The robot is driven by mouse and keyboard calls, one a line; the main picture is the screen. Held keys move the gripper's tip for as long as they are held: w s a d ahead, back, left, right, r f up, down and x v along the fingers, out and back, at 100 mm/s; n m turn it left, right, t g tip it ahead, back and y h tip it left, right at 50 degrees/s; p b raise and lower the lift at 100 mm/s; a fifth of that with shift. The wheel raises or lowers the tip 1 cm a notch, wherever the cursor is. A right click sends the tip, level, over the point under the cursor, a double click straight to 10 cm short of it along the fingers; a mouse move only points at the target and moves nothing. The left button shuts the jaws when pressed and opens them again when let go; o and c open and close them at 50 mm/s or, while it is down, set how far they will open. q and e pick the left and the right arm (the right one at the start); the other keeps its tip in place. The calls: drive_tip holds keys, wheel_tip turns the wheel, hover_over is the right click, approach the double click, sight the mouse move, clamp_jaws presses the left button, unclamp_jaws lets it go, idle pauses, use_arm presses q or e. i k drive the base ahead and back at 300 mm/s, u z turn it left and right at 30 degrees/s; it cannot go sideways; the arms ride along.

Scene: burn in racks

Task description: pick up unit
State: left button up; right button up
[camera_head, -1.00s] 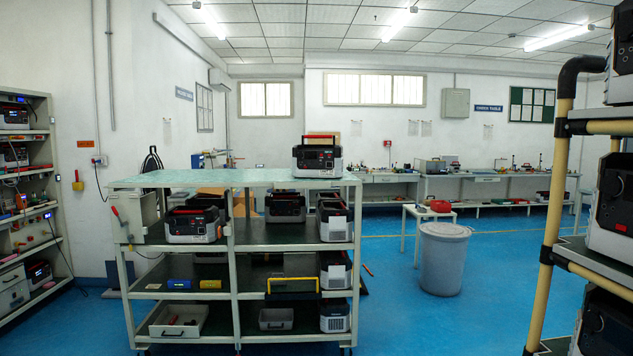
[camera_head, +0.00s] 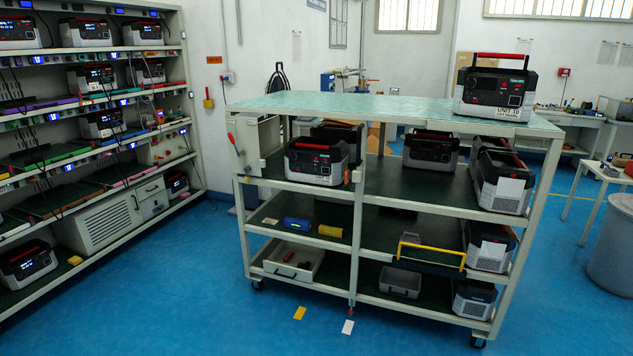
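A black and grey unit with a red handle (camera_head: 495,88) stands upright on the green top of the wheeled rack (camera_head: 330,104), near its right end. Its front carries lettering that seems to read "UNIT 10". More units sit on the rack's shelves, among them one at the upper left (camera_head: 314,162), one in the middle (camera_head: 431,149) and one at the right (camera_head: 503,182). Neither of my grippers shows in the head view, so their state is hidden.
A tall shelf (camera_head: 120,219) with several units, some with lit screens, stands along the left wall. A grey bin (camera_head: 612,240) and a small white table (camera_head: 590,172) are at the right. Two small cards lie by the rack.

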sight(480, 93)
drive_tip(key=u, duration=0.05)
drive_tip(key=i, duration=2)
drive_tip(key=z, duration=0.9)
drive_tip(key=i, duration=1.35)
drive_tip(key=z, duration=0.65)
